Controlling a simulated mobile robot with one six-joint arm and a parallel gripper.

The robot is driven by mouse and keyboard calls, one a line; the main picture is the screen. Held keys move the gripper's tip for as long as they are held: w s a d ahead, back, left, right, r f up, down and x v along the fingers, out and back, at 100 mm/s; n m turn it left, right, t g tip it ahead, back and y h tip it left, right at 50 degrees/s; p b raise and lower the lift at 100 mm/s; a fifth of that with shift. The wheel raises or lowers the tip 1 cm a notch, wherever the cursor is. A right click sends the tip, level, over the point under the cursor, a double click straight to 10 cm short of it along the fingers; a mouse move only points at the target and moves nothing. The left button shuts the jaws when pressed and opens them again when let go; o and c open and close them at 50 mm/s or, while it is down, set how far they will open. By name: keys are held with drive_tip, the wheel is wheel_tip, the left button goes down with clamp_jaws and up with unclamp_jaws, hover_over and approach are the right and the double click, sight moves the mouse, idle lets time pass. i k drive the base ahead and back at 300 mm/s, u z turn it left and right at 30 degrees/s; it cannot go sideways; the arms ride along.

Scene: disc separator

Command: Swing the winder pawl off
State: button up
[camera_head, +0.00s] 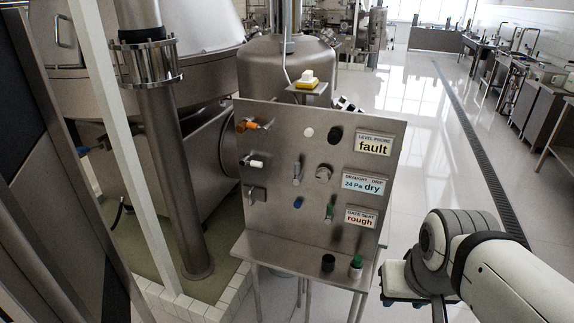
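An upright steel control panel (270,170) stands in the middle of the view. No part on it is labelled as the winder pawl, and I cannot tell which one it is. Down its left side are an orange-handled lever (250,125), a white-handled lever (253,163) and a grey-handled lever (252,193). Farther right are a steel lever (297,173), a round steel knob (323,173), a blue-tipped part (298,202) and a green-handled part (330,211). My arm is at the lower right, apart from the panel. My gripper's fingers cannot be made out clearly.
Signs on the panel read fault (373,146), dry (367,184) and rough (361,217). A steel shelf (290,255) below holds a black knob (328,262) and a green-topped piece (356,264). A thick pipe (175,160) stands left. Open floor lies right of the panel.

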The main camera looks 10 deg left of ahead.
sight(298, 178)
drive_tip(key=u, duration=0.15)
drive_tip(key=i, duration=1)
drive_tip(key=u, duration=0.05)
